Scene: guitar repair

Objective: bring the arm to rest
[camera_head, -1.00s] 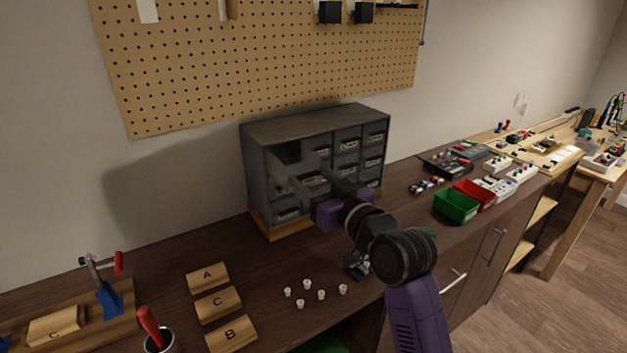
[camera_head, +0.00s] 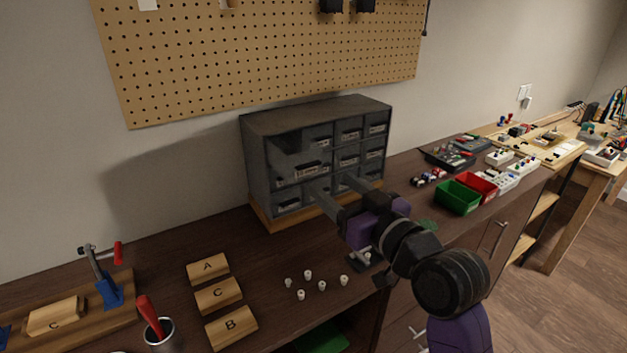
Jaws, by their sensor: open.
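My gripper (camera_head: 332,190) is open and empty, its two grey fingers spread apart and pointing at the lower front of the grey drawer cabinet (camera_head: 262,160). The fingertips overlap the lower drawers in the picture; I cannot tell whether they touch. My arm comes in from the lower right, over the front edge of the dark workbench (camera_head: 150,240).
Several small white knobs (camera_head: 308,274) stand on the bench left of my arm. Wooden blocks A (camera_head: 208,268), C (camera_head: 218,295) and B (camera_head: 231,328) lie further left. A green bin (camera_head: 457,197) and a red bin (camera_head: 478,186) stand to the right.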

